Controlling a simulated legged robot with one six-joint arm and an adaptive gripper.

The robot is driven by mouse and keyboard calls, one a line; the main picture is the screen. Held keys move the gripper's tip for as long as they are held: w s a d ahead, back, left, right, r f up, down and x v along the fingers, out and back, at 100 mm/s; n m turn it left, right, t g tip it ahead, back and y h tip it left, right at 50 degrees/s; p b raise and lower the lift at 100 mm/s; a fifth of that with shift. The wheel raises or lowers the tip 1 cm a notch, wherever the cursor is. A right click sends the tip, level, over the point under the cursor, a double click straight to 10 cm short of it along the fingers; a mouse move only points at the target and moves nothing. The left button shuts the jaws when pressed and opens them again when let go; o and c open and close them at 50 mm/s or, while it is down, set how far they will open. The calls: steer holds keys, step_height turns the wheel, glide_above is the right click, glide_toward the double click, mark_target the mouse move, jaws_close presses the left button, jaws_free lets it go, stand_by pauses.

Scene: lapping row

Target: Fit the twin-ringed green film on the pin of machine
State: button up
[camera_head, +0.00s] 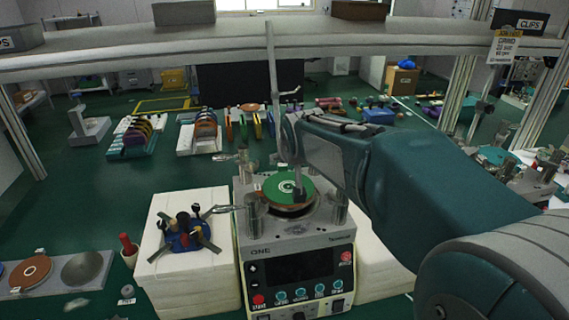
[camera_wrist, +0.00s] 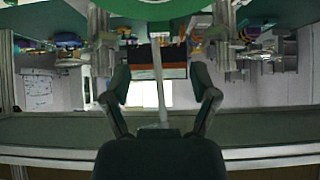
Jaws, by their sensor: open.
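The green film (camera_head: 280,183) with white rings lies on the round copper-coloured plate of machine ONE (camera_head: 299,272). Its green surface also shows along the top edge of the wrist view (camera_wrist: 160,7). The pin is not clearly visible; the film's middle is partly covered by a dark piece of my gripper. My gripper (camera_head: 297,188) is over the film in the head view.
Metal posts stand around the plate. A white block (camera_head: 165,262) on the left bears a blue holder (camera_head: 183,239) with several tools. A tray (camera_head: 62,275) with discs is at far left. A grey overhead shelf (camera_head: 110,58) spans the view behind a thin upright rod (camera_head: 272,70).

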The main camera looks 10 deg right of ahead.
steer(key=v, duration=0.4)
steer(key=s+d+f+g, duration=0.1)
steer(key=s+f, duration=0.3)
steer(key=s, duration=0.9)
steer(key=s+d+f+g, duration=0.1)
steer(key=s+f, duration=0.3)
steer(key=s, duration=0.9)
steer(key=shift+s+f+g, duration=0.2)
steer(key=shift+s+g, duration=0.2)
steer(key=shift+g, duration=0.3)
